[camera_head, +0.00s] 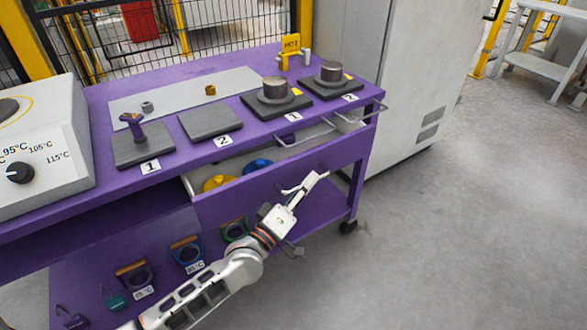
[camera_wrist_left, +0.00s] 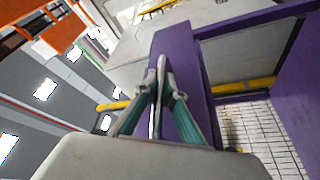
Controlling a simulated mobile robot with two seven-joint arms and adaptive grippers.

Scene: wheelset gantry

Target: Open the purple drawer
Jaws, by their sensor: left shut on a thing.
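The purple drawer (camera_head: 285,178) sits under the purple workbench top and stands partly out. A yellow piece (camera_head: 217,183) and a blue piece (camera_head: 258,166) show inside it. My left gripper (camera_head: 309,184) is at the outer side of the drawer front. In the left wrist view my left gripper (camera_wrist_left: 158,88) has its fingers close together on a thin grey bar, which I take for the drawer handle, beside the purple front (camera_wrist_left: 178,45). The grip itself is small and partly hidden in the head view. My right gripper is not in view.
The workbench top (camera_head: 330,112) holds numbered dark plates and metal parts. A white control box (camera_head: 40,140) stands at the left, and a grey cabinet (camera_head: 400,70) behind right. Coloured rings hang on the lower panel (camera_head: 95,255). The floor (camera_head: 470,220) at right is clear.

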